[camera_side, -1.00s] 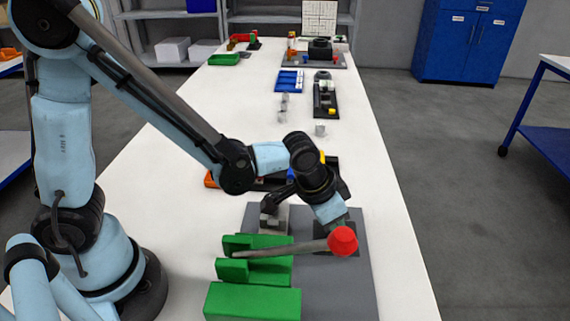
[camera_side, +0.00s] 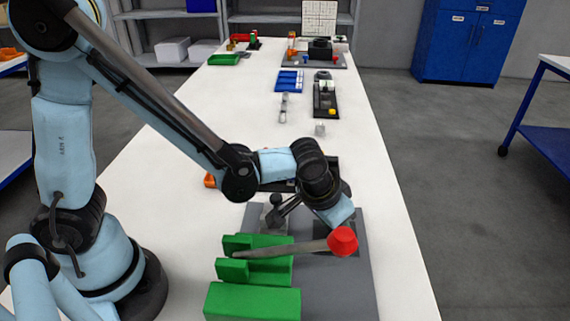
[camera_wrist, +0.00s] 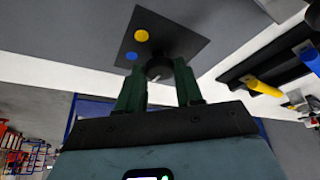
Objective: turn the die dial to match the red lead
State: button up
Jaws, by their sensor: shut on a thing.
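In the wrist view, the die dial's round black knob (camera_wrist: 159,67) sits on a dark square plate (camera_wrist: 185,40). A pale pointer mark shows at the knob's near edge. A yellow dot (camera_wrist: 141,36) and a blue dot (camera_wrist: 131,56) are on the plate; no red dot shows. My gripper (camera_wrist: 160,76) is shut on the knob, one dark green finger on each side. In the side view, the red lead (camera_side: 342,241) is a red tip on a tapered grey rod (camera_side: 288,248), lying across a green holder (camera_side: 257,268). The rod and tip partly hide the plate and my fingertips.
A green block (camera_side: 252,301) stands at the near edge of the grey base (camera_side: 335,295). A small grey fixture with a black ball knob (camera_side: 275,200) stands behind the holder. Trays with small parts lie farther down the white table (camera_side: 375,200).

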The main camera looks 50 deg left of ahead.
jog(key=o, duration=1)
jog(key=shift+o, duration=0.2)
jog(key=v, duration=1.2)
